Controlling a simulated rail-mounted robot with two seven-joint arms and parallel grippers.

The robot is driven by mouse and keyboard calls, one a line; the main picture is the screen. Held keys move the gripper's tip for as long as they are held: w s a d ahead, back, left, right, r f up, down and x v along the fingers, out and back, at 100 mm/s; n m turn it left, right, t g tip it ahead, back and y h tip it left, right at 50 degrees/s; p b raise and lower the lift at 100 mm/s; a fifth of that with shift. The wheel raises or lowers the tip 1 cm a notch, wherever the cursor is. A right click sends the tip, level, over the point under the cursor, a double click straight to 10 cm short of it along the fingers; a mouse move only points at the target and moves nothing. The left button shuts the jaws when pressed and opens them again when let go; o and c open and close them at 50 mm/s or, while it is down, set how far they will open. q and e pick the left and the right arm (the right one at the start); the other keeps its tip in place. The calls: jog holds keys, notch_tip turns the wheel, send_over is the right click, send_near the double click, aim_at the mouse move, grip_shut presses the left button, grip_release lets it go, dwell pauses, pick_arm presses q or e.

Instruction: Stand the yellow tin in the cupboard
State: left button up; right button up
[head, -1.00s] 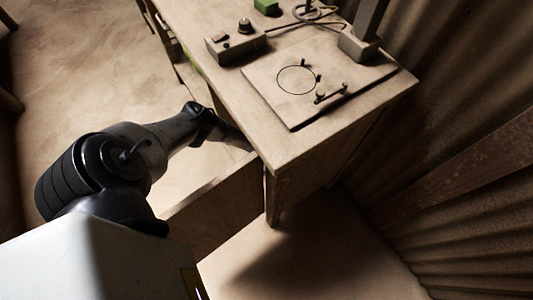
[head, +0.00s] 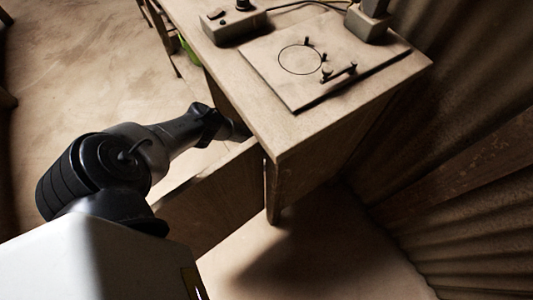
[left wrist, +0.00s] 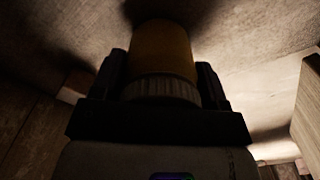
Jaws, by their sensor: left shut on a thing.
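The yellow tin (left wrist: 162,55) shows dark and shadowed in the left wrist view, with a ribbed pale band at its near end. My left gripper (left wrist: 161,78) is shut on it, one finger on each side. In the head view my left arm reaches under the near-left edge of the bench (head: 300,125), which hides the gripper and tin there. A brown panel (head: 215,197), seemingly an open cupboard door, stands out from below the bench top. The cupboard's inside is hidden in the head view. My right gripper is not in view.
A flat plate with a circle mark and small pegs (head: 290,80) lies on the bench top. A control box (head: 232,25) stands behind it, and a press column base (head: 367,22) stands to the right. A corrugated wall (head: 470,130) bounds the right side. Open floor lies left.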

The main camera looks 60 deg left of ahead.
pick_arm(q)
jog(key=shift+w, duration=0.1)
jog(key=shift+f, duration=0.2)
jog(key=o, duration=0.7)
jog(key=shift+r, duration=0.1)
jog(key=o, duration=0.3)
notch_tip(320, 180, up, 11)
jog(key=p, duration=0.7)
jog(key=shift+f+p, duration=0.2)
jog(key=shift+p, duration=0.1)
jog(key=shift+r+p, duration=0.45)
jog(key=shift+r, duration=0.4)
